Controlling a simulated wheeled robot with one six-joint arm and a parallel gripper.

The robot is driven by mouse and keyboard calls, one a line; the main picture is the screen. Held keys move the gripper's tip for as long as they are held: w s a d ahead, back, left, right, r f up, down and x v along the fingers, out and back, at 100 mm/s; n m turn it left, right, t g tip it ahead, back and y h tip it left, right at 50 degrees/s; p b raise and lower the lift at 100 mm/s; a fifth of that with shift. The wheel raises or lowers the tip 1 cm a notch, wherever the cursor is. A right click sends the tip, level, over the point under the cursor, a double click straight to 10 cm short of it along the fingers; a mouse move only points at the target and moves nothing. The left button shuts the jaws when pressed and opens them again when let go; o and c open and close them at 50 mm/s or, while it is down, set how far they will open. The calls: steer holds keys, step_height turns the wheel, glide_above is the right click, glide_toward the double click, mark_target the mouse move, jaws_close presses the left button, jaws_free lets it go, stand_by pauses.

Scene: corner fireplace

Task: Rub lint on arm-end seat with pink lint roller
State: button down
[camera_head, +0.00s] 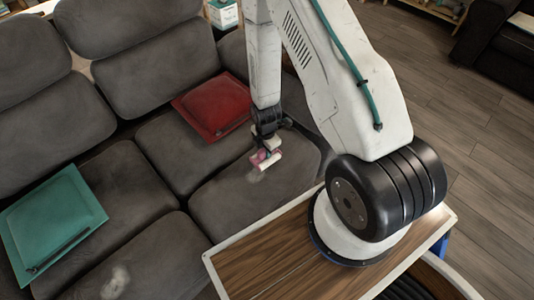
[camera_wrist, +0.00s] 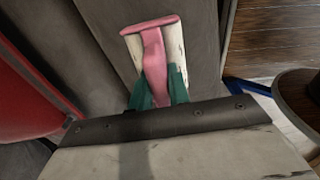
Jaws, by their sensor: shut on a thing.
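My gripper (camera_wrist: 158,92) is shut on the pink lint roller (camera_wrist: 154,50), whose pink handle runs between the green fingertips in the wrist view. In the head view the roller (camera_head: 265,158) is low over the arm-end seat (camera_head: 290,175), at the right end of the grey sofa. I cannot tell whether the roller touches the cushion. A pale patch of lint (camera_head: 254,175) shows on that seat just below and left of the roller. Another pale lint patch (camera_head: 115,282) lies on a seat cushion at the bottom left.
A red cushion-like square (camera_head: 213,105) lies on the sofa left of my arm. A teal square (camera_head: 50,220) with a dark bar lies on the left seat. A white and teal box (camera_head: 222,13) stands behind the sofa. Wooden floor (camera_head: 430,80) is open at right.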

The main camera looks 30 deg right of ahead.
steer(key=shift+r, duration=2.45)
